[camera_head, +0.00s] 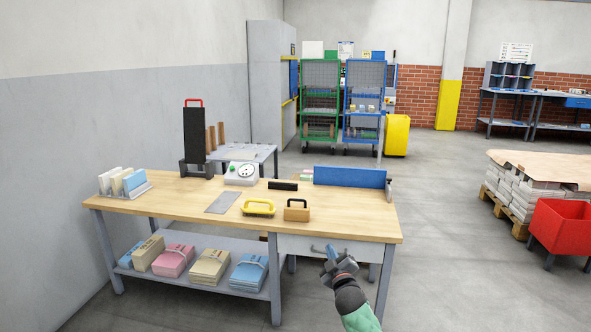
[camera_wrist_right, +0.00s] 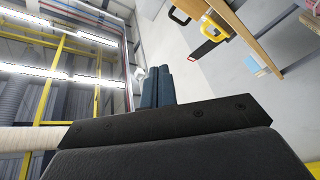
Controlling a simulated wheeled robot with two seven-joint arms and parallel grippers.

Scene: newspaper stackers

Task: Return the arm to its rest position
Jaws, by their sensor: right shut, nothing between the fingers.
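My right gripper (camera_head: 331,257) is in front of the workbench, before the drawer front at its right end, with the arm coming up from the bottom of the head view. In the right wrist view its two blue-grey fingers (camera_wrist_right: 157,86) are together, with nothing between them. My left arm and gripper are not in view. The wooden workbench (camera_head: 180,197) stands ahead and to the left of the right gripper. A yellow-handled tool (camera_head: 258,207) and a brown block with a black handle (camera_head: 297,213) lie on its top.
A blue upright panel (camera_head: 349,177) stands at the bench's back right. Bundles of paper, one of them pink (camera_head: 173,261), lie on the lower shelf. A red bin (camera_head: 563,226) and a pallet stack (camera_head: 512,192) stand at right. The floor between is clear.

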